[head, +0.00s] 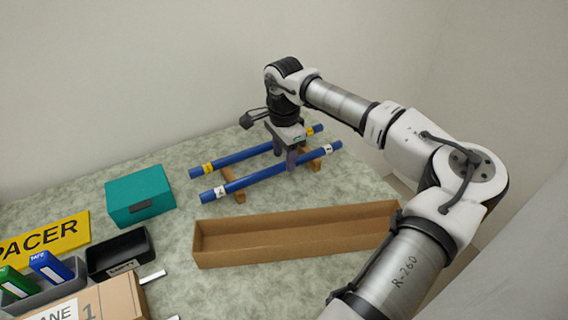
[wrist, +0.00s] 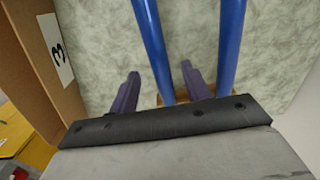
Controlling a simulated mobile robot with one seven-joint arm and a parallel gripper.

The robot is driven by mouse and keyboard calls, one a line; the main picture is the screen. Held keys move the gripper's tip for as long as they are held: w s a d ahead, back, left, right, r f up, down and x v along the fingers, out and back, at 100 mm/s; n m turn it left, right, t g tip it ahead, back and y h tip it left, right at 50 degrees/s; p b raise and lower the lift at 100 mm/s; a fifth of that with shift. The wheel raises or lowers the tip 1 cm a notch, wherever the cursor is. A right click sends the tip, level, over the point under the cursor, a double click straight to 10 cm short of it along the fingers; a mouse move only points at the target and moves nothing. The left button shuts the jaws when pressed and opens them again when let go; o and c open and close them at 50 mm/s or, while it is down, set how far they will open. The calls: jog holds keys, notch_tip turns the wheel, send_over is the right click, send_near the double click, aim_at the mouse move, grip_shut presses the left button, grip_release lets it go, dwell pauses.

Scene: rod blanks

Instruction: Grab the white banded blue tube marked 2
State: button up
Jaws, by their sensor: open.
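Two blue tubes lie side by side on wooden supports in the head view. The nearer tube (head: 262,176) has white bands with dark marks at its ends, too small to read. The farther tube (head: 235,158) has yellow bands. My gripper (head: 285,160) points down over the nearer tube, right of its middle. In the wrist view, my open gripper (wrist: 160,68) has one purple finger on each side of the white-banded tube (wrist: 152,38), apart from it as far as I can tell. The yellow-banded tube (wrist: 230,40) lies outside the right finger. The bands are out of the wrist view.
A long cardboard tray (head: 300,246) lies in front of the tubes; its wall shows a 3 in the wrist view (wrist: 22,45). A teal box (head: 140,190), a black bin (head: 120,245) and a yellow sign (head: 45,238) stand left. The wooden support (head: 232,183) is under the tubes.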

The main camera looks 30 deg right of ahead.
notch_tip(320, 180, down, 2)
jog(key=shift+f, duration=0.15)
grip_shut()
dwell(0.3)
